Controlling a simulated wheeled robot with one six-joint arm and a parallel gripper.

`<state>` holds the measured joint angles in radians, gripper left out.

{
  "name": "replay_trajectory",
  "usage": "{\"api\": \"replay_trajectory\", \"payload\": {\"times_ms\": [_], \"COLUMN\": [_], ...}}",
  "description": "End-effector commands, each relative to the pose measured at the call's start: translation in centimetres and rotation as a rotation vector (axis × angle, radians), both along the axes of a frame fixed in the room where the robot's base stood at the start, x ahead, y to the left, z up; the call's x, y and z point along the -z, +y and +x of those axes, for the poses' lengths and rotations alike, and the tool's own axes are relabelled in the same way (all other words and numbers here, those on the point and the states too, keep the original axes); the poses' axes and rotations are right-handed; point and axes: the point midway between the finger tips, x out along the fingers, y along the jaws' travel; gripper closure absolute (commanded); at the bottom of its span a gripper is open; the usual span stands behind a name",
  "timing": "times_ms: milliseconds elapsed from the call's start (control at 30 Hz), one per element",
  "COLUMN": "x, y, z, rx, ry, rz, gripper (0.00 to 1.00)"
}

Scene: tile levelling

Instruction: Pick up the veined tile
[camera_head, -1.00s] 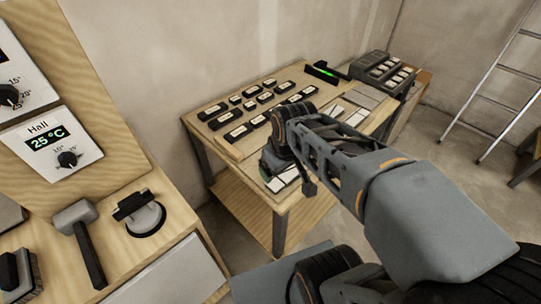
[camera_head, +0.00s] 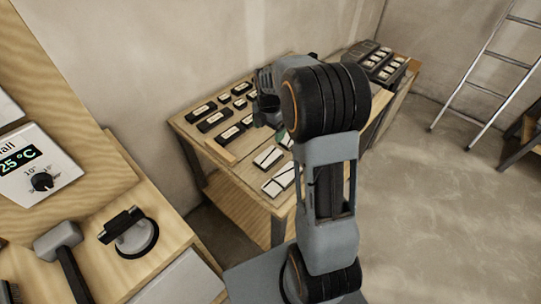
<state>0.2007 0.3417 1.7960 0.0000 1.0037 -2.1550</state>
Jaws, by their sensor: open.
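White tiles lie on the near part of the wooden workbench (camera_head: 223,157). One white tile (camera_head: 268,157) lies just below my gripper in the picture, and another (camera_head: 279,181) lies nearer the front edge. Veining is too fine to make out, so I cannot tell which tile is the veined one. My gripper (camera_head: 267,116) is over the bench, open, and partly hidden behind my own arm. I see no tile held in it. My arm also hides the right part of the bench.
Several dark labelled blocks (camera_head: 215,121) stand on the back left of the bench. A dark rack (camera_head: 376,62) stands beyond it. A suction lifter (camera_head: 129,234) and a mallet (camera_head: 62,247) lie on the left counter.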

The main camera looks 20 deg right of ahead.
Motion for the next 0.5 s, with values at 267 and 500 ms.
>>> {"api": "replay_trajectory", "payload": {"times_ms": [267,500], "x": [5.0,6.7], "y": [0.7,0.6], "z": [0.0,0.0], "rx": [-0.013,-0.009], "ry": [0.005,0.001], "rz": [0.001,0.001], "gripper": [0.11,0.11]}}
